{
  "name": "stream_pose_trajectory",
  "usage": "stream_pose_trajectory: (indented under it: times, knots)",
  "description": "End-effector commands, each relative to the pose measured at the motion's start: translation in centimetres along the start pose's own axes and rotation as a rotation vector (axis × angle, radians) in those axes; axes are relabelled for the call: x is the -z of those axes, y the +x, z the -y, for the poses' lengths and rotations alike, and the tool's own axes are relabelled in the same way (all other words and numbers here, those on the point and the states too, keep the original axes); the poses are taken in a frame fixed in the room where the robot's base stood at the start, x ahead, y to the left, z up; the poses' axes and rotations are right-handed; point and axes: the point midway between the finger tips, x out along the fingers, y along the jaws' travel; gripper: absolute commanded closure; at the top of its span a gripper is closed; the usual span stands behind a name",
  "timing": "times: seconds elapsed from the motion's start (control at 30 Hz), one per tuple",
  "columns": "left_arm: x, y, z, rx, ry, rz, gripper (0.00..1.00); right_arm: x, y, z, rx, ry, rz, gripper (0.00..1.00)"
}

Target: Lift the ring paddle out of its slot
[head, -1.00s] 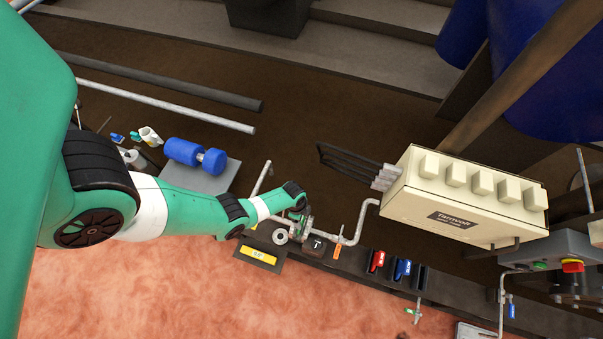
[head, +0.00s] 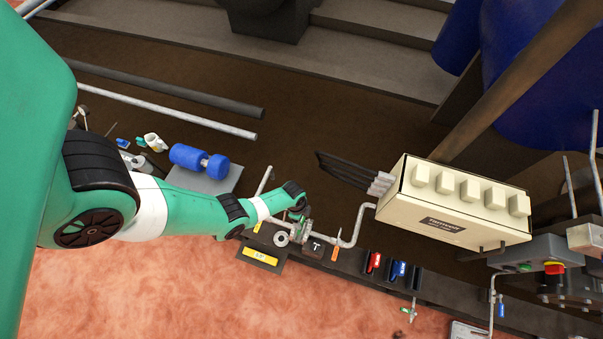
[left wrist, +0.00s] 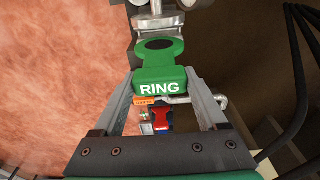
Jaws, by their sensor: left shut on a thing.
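The ring paddle (left wrist: 160,78) is a green plate marked RING with a dark round opening, seen in the left wrist view. My left gripper (left wrist: 163,92) is shut on it, with one finger against each side of the lettered end. The paddle's far end lies by a metal cylindrical fitting (left wrist: 158,22). I cannot tell how deep it sits in its slot. In the head view my left gripper (head: 300,216) is small, at the rail by the bent pipe, and largely hides the paddle. My right gripper is not in view.
A black block marked T (head: 315,247) and an orange tag (head: 335,254) are close right of the gripper. Red (head: 374,262) and blue (head: 399,269) paddles stand farther right on the rail. A cream box (head: 455,205) with black cables (head: 345,170) is beyond.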

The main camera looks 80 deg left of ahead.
Motion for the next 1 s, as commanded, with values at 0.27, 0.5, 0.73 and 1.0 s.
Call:
stream_pose_trajectory:
  times: [0.27,0.5,0.73,1.0]
  knots:
    - [0.1,-0.3,0.1,0.001,0.000,-0.001,1.00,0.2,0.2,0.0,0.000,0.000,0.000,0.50]
    - [0.2,-1.5,0.1,0.002,0.000,-0.001,1.00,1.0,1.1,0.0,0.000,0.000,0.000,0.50]
    - [0.5,-3.7,0.1,0.001,0.000,-0.001,1.00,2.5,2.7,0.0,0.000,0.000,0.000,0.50]
    - [0.7,-5.5,0.1,0.001,0.000,-0.001,1.00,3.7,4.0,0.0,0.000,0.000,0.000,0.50]
